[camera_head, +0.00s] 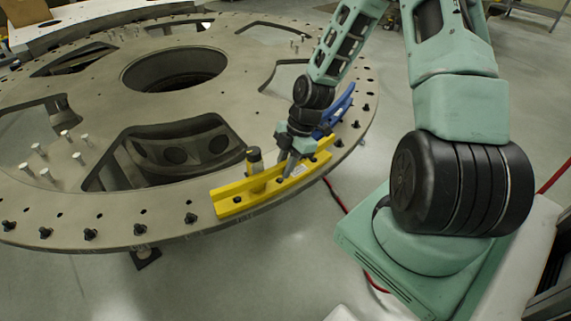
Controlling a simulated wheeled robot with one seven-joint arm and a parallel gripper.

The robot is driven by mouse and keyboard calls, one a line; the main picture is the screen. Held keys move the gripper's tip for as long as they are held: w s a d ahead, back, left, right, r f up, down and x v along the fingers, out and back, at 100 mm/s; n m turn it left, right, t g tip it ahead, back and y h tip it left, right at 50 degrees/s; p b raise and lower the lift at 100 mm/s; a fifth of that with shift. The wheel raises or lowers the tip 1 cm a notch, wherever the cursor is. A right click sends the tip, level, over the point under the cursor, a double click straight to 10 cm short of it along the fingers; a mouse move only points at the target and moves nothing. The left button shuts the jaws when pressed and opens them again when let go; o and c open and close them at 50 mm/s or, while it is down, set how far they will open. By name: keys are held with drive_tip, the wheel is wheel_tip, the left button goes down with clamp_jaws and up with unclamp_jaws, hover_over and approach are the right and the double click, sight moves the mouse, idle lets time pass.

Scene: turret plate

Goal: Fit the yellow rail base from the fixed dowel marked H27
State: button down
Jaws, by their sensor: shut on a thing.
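The yellow rail base (238,205) is a long stepped bar along the front right rim of the grey turret plate (160,217). It lies on or just above the plate; which one I cannot tell. My gripper (286,172) points down at the rail's middle, shut on it, with the exact contact hard to see. A brass-coloured post with a dark top (254,160) stands upright at the rail, left of my gripper. No H27 mark is readable, so I cannot tell which pin is that dowel.
A blue part (337,110) stands on the rim behind my gripper. Black bolts (190,218) line the plate's edge. Several silver pins (45,174) stand at the left. Large cut-outs open the plate. A red cable (334,194) runs on the floor below the rim.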

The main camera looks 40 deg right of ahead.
drive_tip(key=shift+s+f, duration=0.15)
drive_tip(key=shift+f, duration=0.15)
drive_tip(key=c, duration=1.2)
unclamp_jaws()
drive_tip(key=shift+c, duration=0.2)
drive_tip(key=shift+r, duration=0.1)
drive_tip(key=w+v, duration=0.1)
drive_tip(key=v, duration=1.6)
drive_tip(key=shift+s, duration=0.25)
drive_tip(key=shift+d+r, duration=0.1)
drive_tip(key=shift+r, duration=0.05)
